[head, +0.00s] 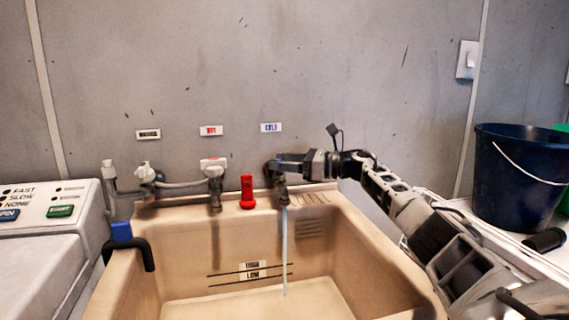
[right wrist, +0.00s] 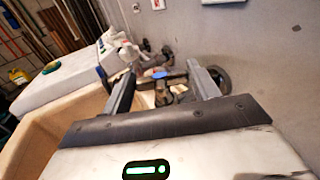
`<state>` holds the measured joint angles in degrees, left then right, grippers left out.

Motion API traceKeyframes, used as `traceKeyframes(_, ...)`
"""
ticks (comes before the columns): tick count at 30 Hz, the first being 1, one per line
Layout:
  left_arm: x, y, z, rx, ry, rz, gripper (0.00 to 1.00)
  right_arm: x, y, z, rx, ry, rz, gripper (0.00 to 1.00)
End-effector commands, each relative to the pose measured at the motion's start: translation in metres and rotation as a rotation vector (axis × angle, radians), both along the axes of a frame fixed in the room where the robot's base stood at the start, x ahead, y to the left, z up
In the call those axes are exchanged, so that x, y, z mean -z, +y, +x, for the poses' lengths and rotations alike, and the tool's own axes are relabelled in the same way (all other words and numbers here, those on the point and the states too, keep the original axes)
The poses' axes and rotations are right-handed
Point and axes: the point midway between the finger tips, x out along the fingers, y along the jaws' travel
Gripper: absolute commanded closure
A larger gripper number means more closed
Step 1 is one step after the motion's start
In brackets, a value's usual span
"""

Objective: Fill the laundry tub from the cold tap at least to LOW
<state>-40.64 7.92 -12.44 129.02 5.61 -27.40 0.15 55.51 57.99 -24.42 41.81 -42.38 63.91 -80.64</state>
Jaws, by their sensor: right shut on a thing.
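The beige laundry tub (head: 390,262) fills the lower middle of the head view. Two dark lines and a label reading HIGH above LOW (head: 252,270) are on its back inner wall. The cold tap (head: 281,190) is on the wall under the COLD sign (head: 271,127). A thin water stream (head: 285,250) falls from it into the tub. I cannot make out a water surface or depth. My right gripper (head: 284,166) is shut on the cold tap's handle; in the right wrist view the fingers flank the tap, with a blue spot (right wrist: 160,75) between them. My left gripper is not in view.
The hot tap (head: 214,180) and another tap (head: 147,174) are left of the cold tap. A red upright piece (head: 247,191) is on the tub's back ledge. A black hose hook (head: 140,251) hangs over the left rim. A dark blue bucket (head: 515,180) stands at right.

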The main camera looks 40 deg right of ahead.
Motion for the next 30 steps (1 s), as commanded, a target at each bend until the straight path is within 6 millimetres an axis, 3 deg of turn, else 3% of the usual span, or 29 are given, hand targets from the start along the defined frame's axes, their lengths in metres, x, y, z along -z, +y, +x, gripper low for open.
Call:
traceKeyframes(2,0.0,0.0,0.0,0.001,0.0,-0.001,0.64,-0.001,0.0,0.0,0.001,-0.003,0.003,0.63)
traceKeyframes(3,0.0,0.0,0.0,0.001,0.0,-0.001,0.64,-0.001,0.0,0.0,0.001,-0.003,0.003,0.37)
traceKeyframes(5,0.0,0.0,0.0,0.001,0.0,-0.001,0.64,-0.001,0.0,0.0,0.001,-0.003,0.002,0.21)
traceKeyframes(6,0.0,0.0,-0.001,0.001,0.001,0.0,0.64,-0.001,0.0,0.0,0.001,-0.003,0.002,0.18)
traceKeyframes(17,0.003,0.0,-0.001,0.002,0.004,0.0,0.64,0.001,-0.004,-0.005,0.002,-0.001,0.0,0.18)
traceKeyframes(23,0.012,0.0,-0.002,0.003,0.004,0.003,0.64,0.003,-0.024,-0.034,0.005,0.001,-0.003,0.18)
traceKeyframes(30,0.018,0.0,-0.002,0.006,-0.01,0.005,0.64,0.004,-0.057,-0.083,0.004,0.003,-0.003,0.18)
